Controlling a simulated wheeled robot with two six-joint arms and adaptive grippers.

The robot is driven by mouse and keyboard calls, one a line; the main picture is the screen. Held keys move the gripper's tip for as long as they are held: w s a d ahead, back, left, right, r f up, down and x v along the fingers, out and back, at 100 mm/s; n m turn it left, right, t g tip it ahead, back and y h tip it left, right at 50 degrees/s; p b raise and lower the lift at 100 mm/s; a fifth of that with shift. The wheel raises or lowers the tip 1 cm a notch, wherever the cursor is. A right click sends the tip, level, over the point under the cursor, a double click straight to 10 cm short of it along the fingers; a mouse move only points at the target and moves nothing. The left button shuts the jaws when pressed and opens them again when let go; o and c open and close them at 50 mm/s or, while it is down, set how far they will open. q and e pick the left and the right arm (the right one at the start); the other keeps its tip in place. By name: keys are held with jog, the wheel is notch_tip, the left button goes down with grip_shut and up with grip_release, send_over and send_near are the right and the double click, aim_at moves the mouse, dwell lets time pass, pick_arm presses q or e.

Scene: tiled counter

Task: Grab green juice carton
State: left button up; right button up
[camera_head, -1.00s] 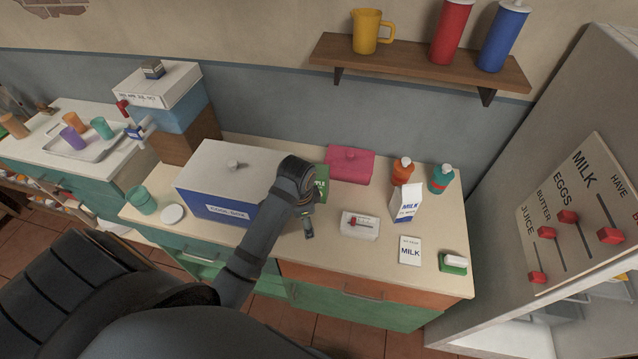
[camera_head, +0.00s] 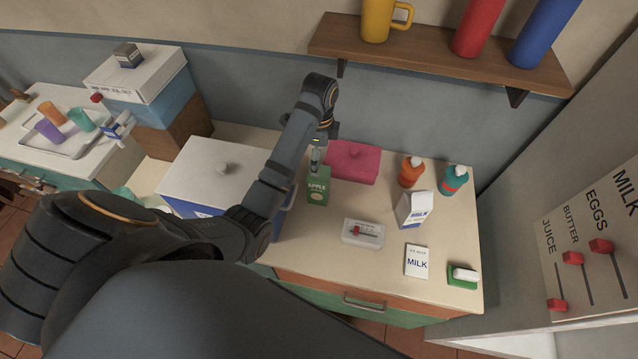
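The green juice carton (camera_head: 318,191), labelled APPLE, stands upright on the counter, just right of the white cool box. My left arm comes in from the lower left and reaches over the cool box. My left gripper (camera_head: 316,160) points down right at the carton's top. Its fingers overlap the top of the carton in the picture; I cannot tell whether they touch it or are open or shut. My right gripper is not in view.
The cool box (camera_head: 205,172) is partly hidden by my arm. A pink container (camera_head: 352,162) stands just behind right of the carton. A milk carton (camera_head: 414,209), orange bottle (camera_head: 411,172) and teal bottle (camera_head: 454,180) stand farther right. A shelf (camera_head: 430,60) hangs above.

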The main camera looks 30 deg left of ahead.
aim_at(319, 186)
pick_arm(q)
notch_tip(319, 186, down, 4)
jog(key=b, duration=0.3)
jog(key=shift+w+a+f+b, duration=0.1)
jog(key=shift+w+f+b, duration=0.25)
jog(key=shift+f, duration=0.25)
jog(key=shift+a+f+b, duration=0.1)
jog(key=shift+f+b, duration=0.2)
jog(key=shift+b, duration=0.05)
notch_tip(319, 186, down, 5)
jog(key=b, duration=0.4)
jog(key=shift+w+a+r, duration=0.1)
jog(key=shift+w+r, duration=0.05)
jog(key=shift+r, duration=0.3)
jog(key=c, duration=1.8)
jog(key=shift+c, duration=0.5)
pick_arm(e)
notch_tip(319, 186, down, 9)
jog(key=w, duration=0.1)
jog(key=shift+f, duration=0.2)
